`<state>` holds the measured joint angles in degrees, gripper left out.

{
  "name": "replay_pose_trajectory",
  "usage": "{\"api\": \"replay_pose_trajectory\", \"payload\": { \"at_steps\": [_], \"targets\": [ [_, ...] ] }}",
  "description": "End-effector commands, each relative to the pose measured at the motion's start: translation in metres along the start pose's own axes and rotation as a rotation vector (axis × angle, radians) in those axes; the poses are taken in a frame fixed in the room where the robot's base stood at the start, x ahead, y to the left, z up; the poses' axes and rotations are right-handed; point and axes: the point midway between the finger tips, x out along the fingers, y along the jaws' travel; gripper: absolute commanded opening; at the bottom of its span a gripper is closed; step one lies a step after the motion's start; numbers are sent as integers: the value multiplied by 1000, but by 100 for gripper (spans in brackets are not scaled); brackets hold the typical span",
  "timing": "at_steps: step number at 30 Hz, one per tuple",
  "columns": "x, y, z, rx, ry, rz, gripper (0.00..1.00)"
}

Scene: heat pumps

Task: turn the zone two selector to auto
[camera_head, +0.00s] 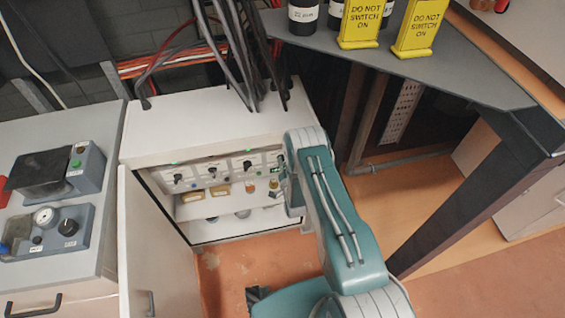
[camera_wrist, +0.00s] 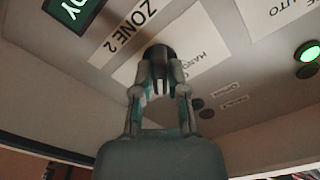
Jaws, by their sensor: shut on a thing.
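The zone two selector (camera_wrist: 157,50) is a round black knob beside the "ZONE 2" label (camera_wrist: 121,35) in the wrist view. My gripper (camera_wrist: 158,80) is shut on this knob from the front. The fingers cover part of the knob, so I cannot tell which position it points to. A white position label (camera_wrist: 207,55) with "HAND" on it lies just right of the knob, partly hidden. In the head view the panel (camera_head: 215,173) with several black selectors sits inside the white cabinet; my arm covers its right end and the gripper there.
The cabinet door (camera_head: 150,250) stands open at the left. A dark table (camera_head: 440,80) with yellow "do not switch on" signs (camera_head: 362,22) stands right of the cabinet. A lit green lamp (camera_wrist: 307,52) is at the right of the wrist view. Cables hang down onto the cabinet top.

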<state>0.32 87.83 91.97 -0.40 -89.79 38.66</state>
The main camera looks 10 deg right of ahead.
Motion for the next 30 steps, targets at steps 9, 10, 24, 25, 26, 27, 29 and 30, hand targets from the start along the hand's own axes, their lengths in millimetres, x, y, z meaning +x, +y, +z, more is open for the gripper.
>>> {"api": "replay_pose_trajectory", "payload": {
  "at_steps": [9, 10, 24, 25, 26, 27, 29, 30],
  "targets": [
    [2, 0, -2, 110, 5, 0, 0],
    [2, 1, -2, 115, 6, 0, 0],
    [3, 1, -3, 128, 6, 2, 0],
    [3, 1, -3, 128, 6, 2, 32],
    [3, 1, -3, 128, 6, 2, 45],
    [3, 1, -3, 128, 6, 1, 53],
    [2, 1, -3, 127, 6, 0, 53],
    [2, 0, -3, 127, 6, -1, 53]
  ]
}}
